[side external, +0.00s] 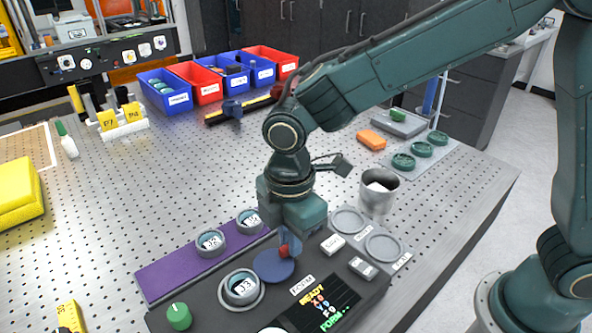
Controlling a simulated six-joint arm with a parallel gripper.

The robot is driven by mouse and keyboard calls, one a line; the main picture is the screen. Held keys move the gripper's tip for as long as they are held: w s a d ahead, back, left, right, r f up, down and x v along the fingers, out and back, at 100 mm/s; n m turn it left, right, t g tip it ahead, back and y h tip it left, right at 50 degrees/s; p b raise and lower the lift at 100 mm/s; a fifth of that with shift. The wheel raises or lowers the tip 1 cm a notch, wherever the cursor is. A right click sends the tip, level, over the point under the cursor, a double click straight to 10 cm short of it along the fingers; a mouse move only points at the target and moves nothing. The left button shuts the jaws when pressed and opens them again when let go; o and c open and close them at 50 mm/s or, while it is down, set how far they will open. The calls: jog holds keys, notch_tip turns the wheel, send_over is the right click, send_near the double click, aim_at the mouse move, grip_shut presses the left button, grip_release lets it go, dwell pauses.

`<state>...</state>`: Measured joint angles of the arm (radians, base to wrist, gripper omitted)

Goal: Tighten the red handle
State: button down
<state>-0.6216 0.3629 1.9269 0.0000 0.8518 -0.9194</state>
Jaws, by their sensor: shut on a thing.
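The red handle (284,251) shows as a small red piece just above a round blue disc (273,266) on the dark instrument panel. My gripper (290,243) points down over it and is shut on the red handle. The gripper's fingers hide part of the handle, and its exact tilt cannot be told. The instrument's screen (322,305) shows lit coloured text, with READY at the top.
A green knob (179,316) and a round holder marked J3 (241,288) sit left of the disc. Two more round pieces stand on a purple strip (165,277). A metal cup (378,193) stands close at right. The perforated table is clear at centre-left.

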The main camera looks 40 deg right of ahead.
jog(key=c, duration=1.5)
grip_release()
jog(key=shift+o, duration=0.2)
jog(key=shift+r, duration=0.1)
notch_tip(320, 180, up, 14)
jog(key=shift+f, duration=0.2)
jog(key=shift+d, duration=0.1)
jog(key=s+d+r+m+t, duration=0.1)
jog(key=s+d+r+m, duration=0.2)
jog(key=d, duration=0.4)
jog(key=s+d+r+m+t, duration=0.1)
jog(key=s+d+m, duration=0.1)
jog(key=d+m, duration=0.4)
jog(key=s+d+f+m+t, duration=0.3)
jog(key=s+d+f+m, duration=0.1)
jog(key=s+d+m, duration=0.4)
jog(key=s+d, duration=0.2)
jog(key=shift+s+d+m+t, duration=0.3)
jog(key=shift+s+d, duration=0.05)
jog(key=shift+d, duration=0.05)
